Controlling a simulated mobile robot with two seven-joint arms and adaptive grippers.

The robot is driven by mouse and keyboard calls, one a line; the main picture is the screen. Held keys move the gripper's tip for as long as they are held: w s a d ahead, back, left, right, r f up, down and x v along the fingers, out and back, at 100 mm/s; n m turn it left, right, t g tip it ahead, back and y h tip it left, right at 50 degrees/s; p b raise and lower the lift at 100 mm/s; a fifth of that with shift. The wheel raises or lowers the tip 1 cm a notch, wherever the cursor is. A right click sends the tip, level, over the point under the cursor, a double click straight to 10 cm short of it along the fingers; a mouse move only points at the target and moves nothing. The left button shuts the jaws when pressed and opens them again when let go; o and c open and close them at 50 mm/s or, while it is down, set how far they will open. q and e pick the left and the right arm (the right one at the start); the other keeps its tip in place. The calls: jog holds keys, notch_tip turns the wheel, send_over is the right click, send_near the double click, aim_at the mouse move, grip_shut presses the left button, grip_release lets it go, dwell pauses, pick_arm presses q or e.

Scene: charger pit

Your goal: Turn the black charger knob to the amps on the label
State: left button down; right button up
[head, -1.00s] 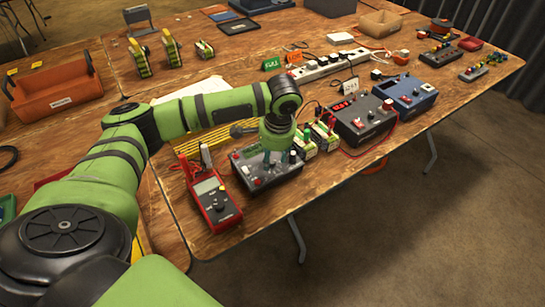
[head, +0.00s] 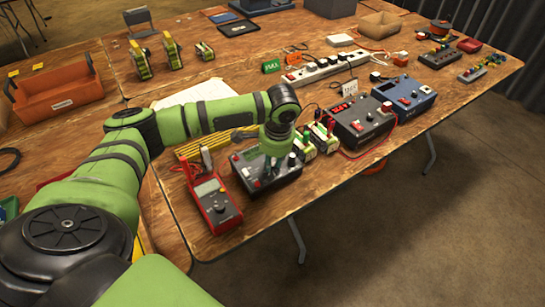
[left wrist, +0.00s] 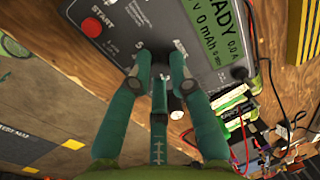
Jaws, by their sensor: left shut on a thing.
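The charger (head: 240,165) is a dark box with a red button and small controls on top, near the table's front edge. My left gripper (head: 270,170) points down onto its top face. In the left wrist view, the charger's grey face (left wrist: 205,30) shows a red START button, a lit green display reading READY and 0 mAh, and a 5 printed near the fingers. My left gripper's green fingers (left wrist: 162,66) are shut there on the black knob, which they mostly hide. The knob's pointer direction cannot be told. My right gripper is not in view.
A red multimeter (head: 214,203) stands close left of the charger. Green-and-white battery packs (head: 322,137) stand close right, with a second charger (head: 358,122) and a blue unit (head: 405,95) beyond. A power strip (head: 318,69) and a small white card (head: 349,87) lie behind.

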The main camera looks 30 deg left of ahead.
pick_arm(q)
jog(key=m+p, duration=0.1)
jog(key=p, duration=0.1)
jog(key=m+p, duration=0.1)
jog(key=p, duration=0.1)
jog(key=shift+r+m, duration=0.3)
jog(key=m+p, duration=0.2)
jog(key=shift+f+p, duration=0.15)
jog(key=shift+p, duration=0.2)
jog(key=shift+f+m, duration=0.1)
jog(key=shift+m, duration=0.2)
jog(key=c, duration=1.1)
grip_release()
jog(key=shift+a, duration=0.1)
